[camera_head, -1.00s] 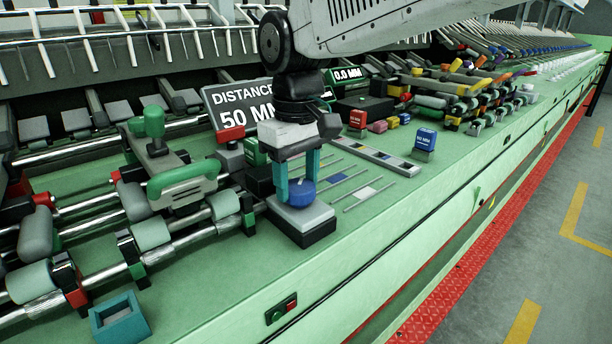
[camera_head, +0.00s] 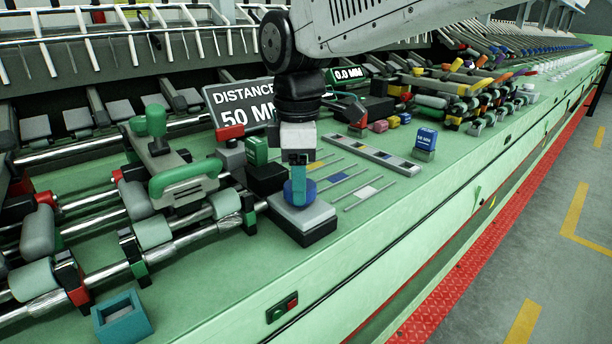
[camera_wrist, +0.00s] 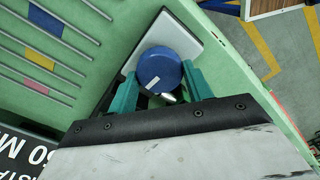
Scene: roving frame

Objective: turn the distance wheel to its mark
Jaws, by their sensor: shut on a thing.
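The distance wheel, a round blue knob (camera_head: 289,194), sits on a pale grey square base (camera_head: 305,216) with a dark underside. It also shows in the wrist view (camera_wrist: 160,68), with a short white line on its top near the gripper side. My gripper (camera_head: 300,186) points down over the wheel, and its teal fingers are shut on it from opposite sides. In the wrist view the gripper's fingers (camera_wrist: 160,76) flank the knob. A sign (camera_head: 243,108) behind reads "DISTANCE 50 MM", partly covered by my arm. A small display (camera_head: 348,74) reads 0.0 MM.
A green handle (camera_head: 184,178) and metal rails stand left of the wheel. A green block (camera_head: 256,150) is close behind it. A slotted strip (camera_head: 372,155) and thin bars lie to the right. A blue block (camera_head: 426,138) stands farther right.

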